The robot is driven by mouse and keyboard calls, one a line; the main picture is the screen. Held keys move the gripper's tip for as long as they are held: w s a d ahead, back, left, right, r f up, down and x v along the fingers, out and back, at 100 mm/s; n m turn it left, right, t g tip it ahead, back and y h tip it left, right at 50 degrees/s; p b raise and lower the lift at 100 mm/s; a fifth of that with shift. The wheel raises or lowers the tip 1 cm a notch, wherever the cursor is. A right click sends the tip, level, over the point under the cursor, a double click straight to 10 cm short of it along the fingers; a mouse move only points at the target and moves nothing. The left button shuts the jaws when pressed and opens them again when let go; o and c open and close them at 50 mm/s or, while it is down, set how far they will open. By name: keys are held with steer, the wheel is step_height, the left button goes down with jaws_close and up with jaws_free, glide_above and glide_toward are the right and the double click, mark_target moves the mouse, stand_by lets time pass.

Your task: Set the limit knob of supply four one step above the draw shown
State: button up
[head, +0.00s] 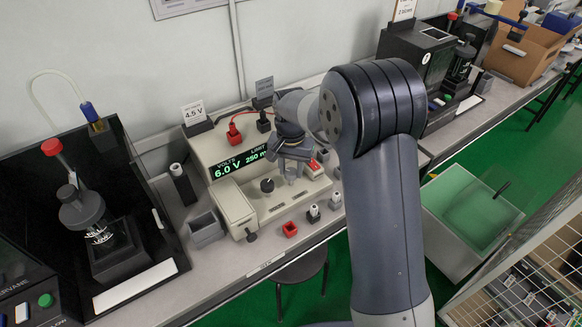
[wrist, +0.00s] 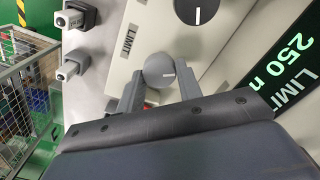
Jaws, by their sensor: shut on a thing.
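The cream power supply (head: 237,207) stands mid-bench. Its green display (head: 238,164) reads 6.0 V under VOLTS and 250 with a partly hidden unit under LIMIT. In the wrist view the display (wrist: 294,62) also shows LIMIT and 250. A grey knob (wrist: 158,70) with a white pointer line sits on the panel beside a LIMIT label. My gripper (wrist: 159,84) is shut on this grey knob, one finger on each side. In the head view my gripper (head: 291,163) partly covers that knob. A black knob (head: 267,185) with a white line is beside it, clear of the fingers.
A black tester (head: 100,220) stands left; a grey bin (head: 206,229) sits between.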

steer(key=shift+n, duration=0.4)
steer(key=shift+c, duration=0.3)
steer(key=n, duration=0.3)
steer(key=shift+n+p, duration=0.4)
steer(key=n, duration=0.4)
steer(key=shift+a+n, duration=0.1)
steer(key=shift+n, duration=0.2)
steer(key=n, duration=0.4)
steer(key=shift+p, duration=0.3)
steer(key=shift+n, duration=2.2)
steer(key=o, duration=1)
steer(key=shift+s, duration=0.1)
